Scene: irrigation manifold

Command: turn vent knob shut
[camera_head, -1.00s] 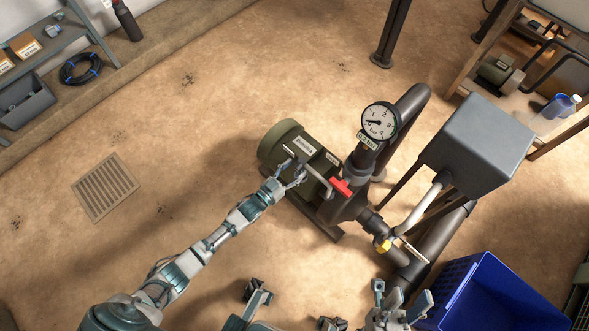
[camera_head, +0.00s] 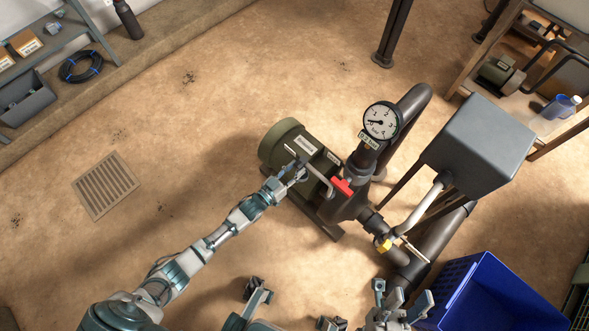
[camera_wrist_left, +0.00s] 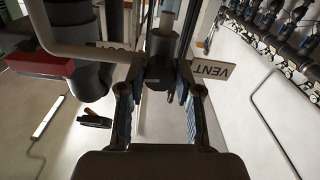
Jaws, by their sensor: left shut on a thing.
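The vent knob (camera_wrist_left: 160,72) is a dark round piece in the left wrist view, on a pale bent pipe. A white tag reading VENT (camera_wrist_left: 213,70) hangs just right of it. My left gripper (camera_wrist_left: 160,88) has one finger on each side of the knob and is shut on it. In the head view my left gripper (camera_head: 297,172) is at the pipe beside the green pump motor (camera_head: 283,139), and the knob is mostly hidden by the fingers. My right gripper (camera_head: 401,302) is open and empty at the bottom, left of the blue crate.
A red handle (camera_head: 341,187) sits close right of my left gripper. A pressure gauge (camera_head: 381,121) stands behind it. A grey box (camera_head: 480,140), a yellow fitting (camera_head: 383,244) and a blue crate (camera_head: 492,290) are to the right.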

